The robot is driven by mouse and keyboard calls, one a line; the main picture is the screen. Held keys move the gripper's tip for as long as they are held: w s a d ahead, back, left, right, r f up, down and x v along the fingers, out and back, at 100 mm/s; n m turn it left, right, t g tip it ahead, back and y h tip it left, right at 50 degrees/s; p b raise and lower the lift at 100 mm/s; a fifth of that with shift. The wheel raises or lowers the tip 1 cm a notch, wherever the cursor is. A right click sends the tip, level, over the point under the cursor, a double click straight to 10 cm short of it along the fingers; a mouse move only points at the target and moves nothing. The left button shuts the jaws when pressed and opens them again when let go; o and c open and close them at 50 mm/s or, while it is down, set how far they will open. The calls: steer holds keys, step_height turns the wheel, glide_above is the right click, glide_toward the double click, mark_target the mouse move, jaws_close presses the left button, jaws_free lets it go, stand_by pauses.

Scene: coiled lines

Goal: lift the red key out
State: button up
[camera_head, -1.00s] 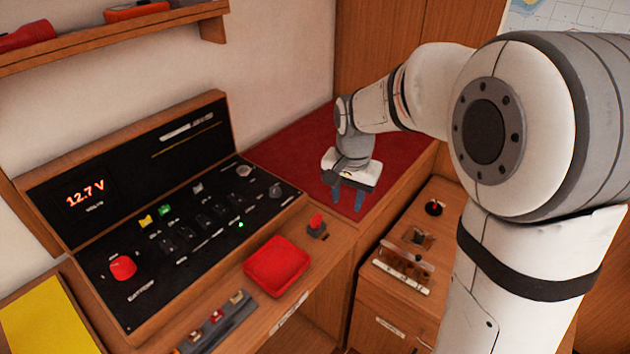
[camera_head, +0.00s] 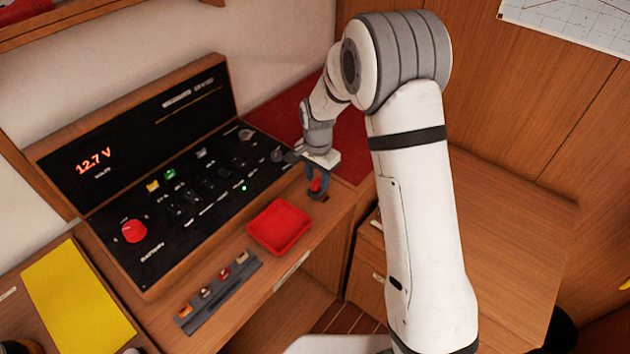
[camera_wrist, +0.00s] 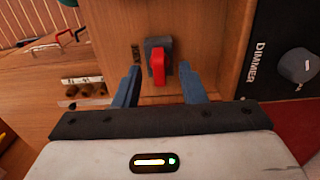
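The red key (camera_head: 316,185) stands in a small dark holder (camera_head: 318,196) on the wooden ledge, right of the red tray. In the wrist view the red key (camera_wrist: 158,66) stands up from its dark grey block (camera_wrist: 152,45). My gripper (camera_head: 318,180) is right above the holder. In the wrist view its blue fingers (camera_wrist: 158,78) are open, one on each side of the key, with gaps on both sides. Whether the fingertips reach down to the key's height is hard to tell.
An empty-looking red tray (camera_head: 279,227) lies left of the holder. A black switch panel (camera_head: 190,200) with a red knob (camera_head: 134,231) rises behind. A grey strip with several small coloured parts (camera_head: 218,291) lies at the front edge. A yellow sheet (camera_head: 75,300) lies at the left.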

steer(key=shift+f, duration=0.6)
jaws_close()
